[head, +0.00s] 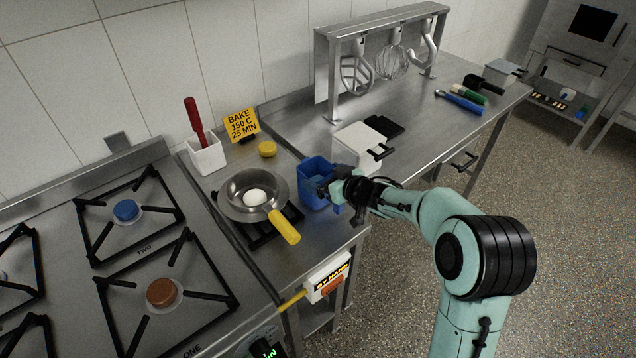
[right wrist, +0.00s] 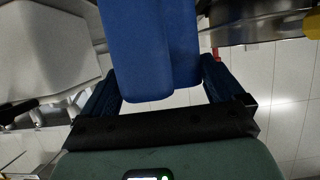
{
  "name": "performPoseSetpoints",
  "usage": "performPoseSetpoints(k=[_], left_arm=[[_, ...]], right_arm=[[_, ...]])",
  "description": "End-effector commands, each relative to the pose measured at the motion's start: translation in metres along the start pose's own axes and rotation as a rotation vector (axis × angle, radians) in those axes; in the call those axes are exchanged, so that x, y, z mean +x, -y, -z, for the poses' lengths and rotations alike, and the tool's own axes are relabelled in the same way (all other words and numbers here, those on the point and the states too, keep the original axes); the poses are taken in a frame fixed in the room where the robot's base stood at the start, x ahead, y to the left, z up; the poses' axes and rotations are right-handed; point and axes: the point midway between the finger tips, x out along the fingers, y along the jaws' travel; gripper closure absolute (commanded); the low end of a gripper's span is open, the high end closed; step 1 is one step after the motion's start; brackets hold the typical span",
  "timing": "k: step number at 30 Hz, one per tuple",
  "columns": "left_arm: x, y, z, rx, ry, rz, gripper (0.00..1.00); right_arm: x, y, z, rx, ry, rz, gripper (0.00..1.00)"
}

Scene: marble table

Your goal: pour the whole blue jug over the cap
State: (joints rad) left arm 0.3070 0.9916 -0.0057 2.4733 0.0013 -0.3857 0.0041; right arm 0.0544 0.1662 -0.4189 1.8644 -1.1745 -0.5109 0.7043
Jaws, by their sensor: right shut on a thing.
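The blue jug (head: 313,182) is upright at the front right of the steel counter, just right of the pan. I cannot tell whether its base touches the counter. My right gripper (head: 338,189) is shut on its right side. In the right wrist view the blue jug (right wrist: 150,45) stands between the fingers of the right gripper (right wrist: 160,88). A white rounded piece (head: 256,197), which may be the cap, lies in the steel pan (head: 232,207). The stove also has a blue burner cap (head: 126,210) and an orange-brown one (head: 163,293). My left gripper is out of view.
The pan's yellow handle (head: 284,227) points toward the front edge. A white pot with a red-handled tool (head: 206,156), a yellow sign (head: 241,124) and a yellow round piece (head: 267,149) stand behind. A white box (head: 357,146) stands close behind the jug. A whisk rack (head: 385,30) is farther back.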

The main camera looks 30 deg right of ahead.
Motion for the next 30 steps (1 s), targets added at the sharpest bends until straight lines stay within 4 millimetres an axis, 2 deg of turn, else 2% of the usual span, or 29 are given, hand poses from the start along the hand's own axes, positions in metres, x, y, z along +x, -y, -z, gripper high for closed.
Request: performPoseSetpoints(k=[12, 13, 14, 20, 24, 26, 30], left_arm=[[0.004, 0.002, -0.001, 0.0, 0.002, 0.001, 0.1], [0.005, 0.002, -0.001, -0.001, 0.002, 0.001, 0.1], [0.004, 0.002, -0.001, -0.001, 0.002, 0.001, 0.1], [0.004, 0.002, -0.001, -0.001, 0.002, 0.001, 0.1], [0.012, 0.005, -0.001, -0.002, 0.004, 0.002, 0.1], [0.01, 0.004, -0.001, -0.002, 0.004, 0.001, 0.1], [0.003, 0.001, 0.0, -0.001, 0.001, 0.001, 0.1]], right_arm=[[0.0, -0.002, -0.006, 0.0, -0.004, 0.0, 0.37], [0.001, -0.002, -0.007, 0.0, 0.0, 0.0, 0.02], [0.001, -0.002, -0.007, 0.0, 0.0, 0.0, 0.0], [0.001, -0.002, -0.007, 0.0, -0.001, 0.0, 0.0], [0.002, -0.002, -0.009, -0.003, -0.002, 0.001, 0.0], [-0.007, -0.003, -0.007, 0.001, -0.001, -0.001, 0.0], [-0.038, -0.002, 0.0, 0.001, -0.005, -0.002, 0.0]])
